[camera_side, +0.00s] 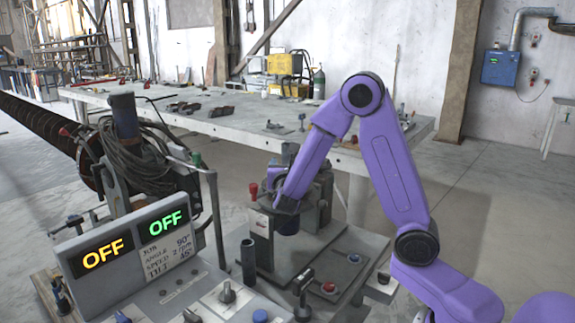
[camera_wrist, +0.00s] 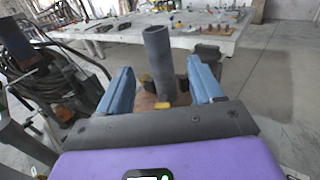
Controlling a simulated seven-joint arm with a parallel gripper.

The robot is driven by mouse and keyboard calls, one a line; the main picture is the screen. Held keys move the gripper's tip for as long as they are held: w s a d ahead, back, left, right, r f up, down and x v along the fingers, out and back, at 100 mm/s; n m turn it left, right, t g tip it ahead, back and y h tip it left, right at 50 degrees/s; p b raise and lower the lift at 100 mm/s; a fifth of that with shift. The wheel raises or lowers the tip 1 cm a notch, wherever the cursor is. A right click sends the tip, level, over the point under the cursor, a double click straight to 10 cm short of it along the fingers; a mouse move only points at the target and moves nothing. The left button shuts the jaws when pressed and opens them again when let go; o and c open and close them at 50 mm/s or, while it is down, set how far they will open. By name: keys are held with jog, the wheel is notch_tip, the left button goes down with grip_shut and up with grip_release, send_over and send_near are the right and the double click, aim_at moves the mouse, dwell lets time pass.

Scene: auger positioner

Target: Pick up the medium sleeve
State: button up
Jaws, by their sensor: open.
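A plain dark grey tube (camera_wrist: 158,62) stands upright, slightly tilted in the picture, in the middle of the wrist view. My gripper (camera_wrist: 160,76) is open, with one blue finger on each side of this tube and a visible gap on both sides. The tube's lower end is partly hidden by my gripper body. In the side view my gripper (camera_side: 287,205) is low over the machine, and its fingers are hard to make out. A short dark grey tube (camera_side: 248,262) stands upright beside the control panel. I cannot tell which tube is the medium sleeve.
A control panel (camera_side: 135,235) with two displays reading OFF stands at left. A machine plate (camera_side: 345,250) with a red button lies below my arm. A long grey table (camera_side: 235,120) with tools is behind. Cables (camera_side: 145,160) hang at left. Open floor is at right.

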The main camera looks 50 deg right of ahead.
aim_at(287, 158)
jog(key=shift+f+x, duration=0.15)
jog(key=shift+x, duration=1.75)
jog(key=shift+f+x, duration=0.15)
jog(key=shift+x, duration=1.75)
jog(key=shift+r, duration=0.1)
grip_shut()
jog(key=shift+r, duration=0.1)
